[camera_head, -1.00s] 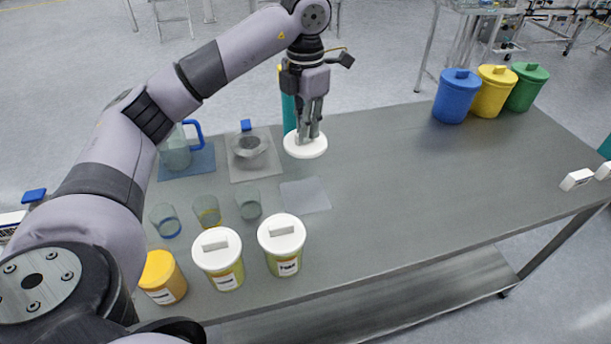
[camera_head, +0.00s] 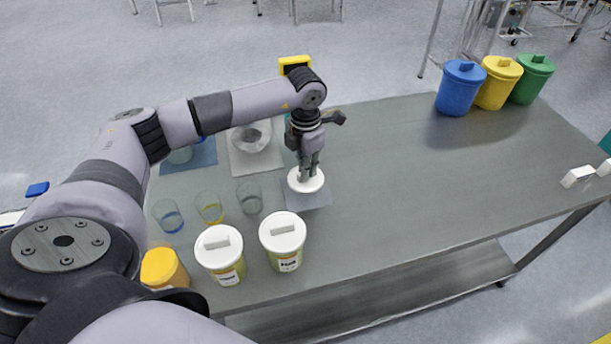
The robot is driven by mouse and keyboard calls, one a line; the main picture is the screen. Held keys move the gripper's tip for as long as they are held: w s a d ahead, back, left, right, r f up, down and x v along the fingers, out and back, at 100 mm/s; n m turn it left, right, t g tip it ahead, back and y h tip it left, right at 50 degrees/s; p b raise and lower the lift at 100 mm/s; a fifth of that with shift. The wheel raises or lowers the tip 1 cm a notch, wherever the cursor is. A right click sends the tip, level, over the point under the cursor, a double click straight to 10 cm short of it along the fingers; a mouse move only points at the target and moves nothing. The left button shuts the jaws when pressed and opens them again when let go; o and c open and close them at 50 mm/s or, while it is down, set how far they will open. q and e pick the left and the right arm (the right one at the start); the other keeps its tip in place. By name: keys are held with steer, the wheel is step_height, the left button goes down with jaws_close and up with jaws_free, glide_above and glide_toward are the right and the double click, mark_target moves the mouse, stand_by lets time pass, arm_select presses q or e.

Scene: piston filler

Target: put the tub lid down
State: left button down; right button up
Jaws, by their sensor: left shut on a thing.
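The white tub lid (camera_head: 306,184) is in the fingers of my left gripper (camera_head: 308,172), which is shut on its handle. The lid is over the pale square mat (camera_head: 318,198) on the table. I cannot tell whether the lid touches the mat or hangs just above it. Two tubs with white lids stand at the front: one (camera_head: 220,250) and another (camera_head: 284,240) to its right. A tub with a yellow top (camera_head: 162,268) is at their left, partly hidden by my arm. My right gripper is not in view.
Three clear cups stand left of the mat, with blue (camera_head: 168,216), yellow (camera_head: 210,209) and plain (camera_head: 249,198) bases. A bowl on a clear plate (camera_head: 252,150) is behind. Blue (camera_head: 460,90), yellow (camera_head: 497,84) and green (camera_head: 531,80) bins stand far right. The table's middle right is clear.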

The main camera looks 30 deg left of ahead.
arm_select(q)
step_height(320, 180, down, 4)
steer(key=shift+r+p, duration=0.15)
steer(key=shift+p, duration=0.25)
steer(key=shift+f, duration=0.45)
steer(key=c, duration=1.7)
jaws_free()
steer(key=shift+o, duration=0.2)
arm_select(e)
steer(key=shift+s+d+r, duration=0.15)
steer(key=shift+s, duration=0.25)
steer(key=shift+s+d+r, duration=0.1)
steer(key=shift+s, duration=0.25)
